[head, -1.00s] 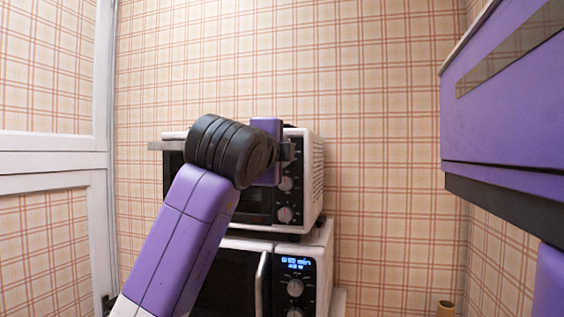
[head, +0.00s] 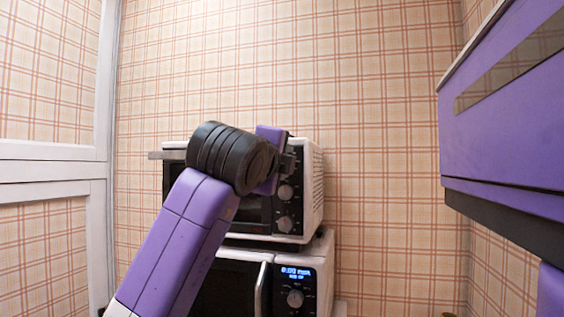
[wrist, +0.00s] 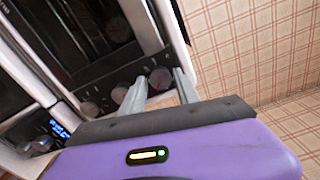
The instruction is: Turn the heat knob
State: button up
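A white toaster oven (head: 312,185) with a dark front stands on a microwave. Its black control strip carries a column of grey knobs. The middle knob (head: 285,192) and bottom knob (head: 284,223) show in the head view; the top knob is hidden behind my gripper (head: 287,160). In the wrist view, my gripper (wrist: 162,77) is open, with one finger on each side of the top knob (wrist: 160,79). Whether the fingers touch it is unclear. The other knobs (wrist: 118,94) lie left of the fingers. I cannot read which knob is the heat knob.
The microwave (head: 318,270) below has a lit blue display, a knob and a vertical handle (head: 261,290). A white-framed panel (head: 55,160) is at the left. The space right of the ovens looks clear.

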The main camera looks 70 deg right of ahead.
jog(key=a+b, duration=0.1)
jog(key=a, duration=0.6)
jog(key=shift+s+a, duration=0.3)
jog(key=shift+a, duration=0.1)
dwell(0.5)
